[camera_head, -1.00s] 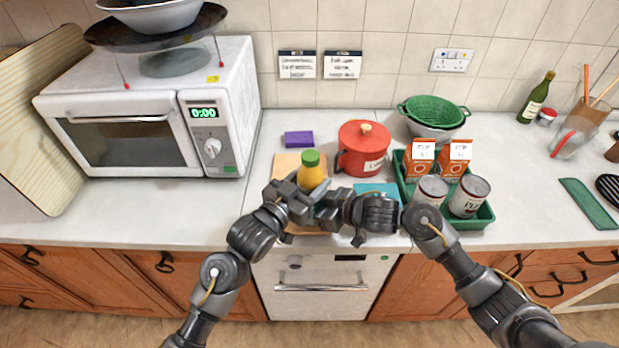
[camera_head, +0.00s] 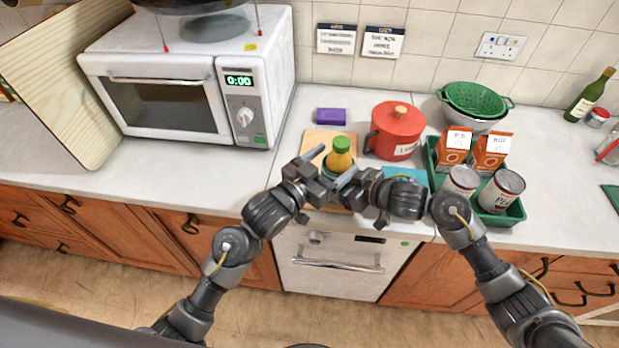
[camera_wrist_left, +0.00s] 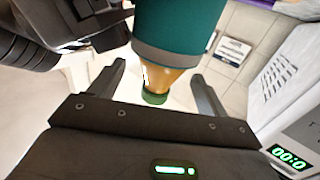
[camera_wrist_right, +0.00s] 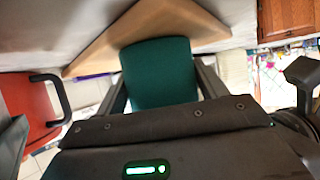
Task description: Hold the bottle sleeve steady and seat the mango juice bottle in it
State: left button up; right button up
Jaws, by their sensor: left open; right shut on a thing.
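The mango juice bottle (camera_head: 340,157), orange-yellow with a green cap, stands upright in the teal bottle sleeve (camera_wrist_right: 158,75). In the head view its shoulder and cap show above the grippers; its lower part is hidden. In the left wrist view the sleeve (camera_wrist_left: 178,28), with a grey rim, surrounds the bottle, and the neck and cap (camera_wrist_left: 155,97) stick out. My left gripper (camera_head: 326,172) is open, its fingers on either side of the bottle's neck and apart from it. My right gripper (camera_head: 347,183) is shut on the sleeve from the right.
A wooden board (camera_head: 318,141) lies under the work area. A red pot (camera_head: 394,132) stands close behind to the right. A green tray (camera_head: 515,213) with cartons and cans is further right. A purple sponge (camera_head: 331,116) lies behind, and a microwave (camera_head: 190,85) stands left.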

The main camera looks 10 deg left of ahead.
pick_arm(q)
jog(key=v, duration=0.9)
jog(key=shift+a, duration=0.2)
jog(key=shift+s, duration=0.1)
pick_arm(e)
jog(key=o, duration=0.8)
jog(key=shift+o, duration=0.2)
jog(key=v, duration=1.2)
pick_arm(q)
jog(key=shift+d, duration=0.1)
pick_arm(e)
jog(key=shift+s+d, duration=0.1)
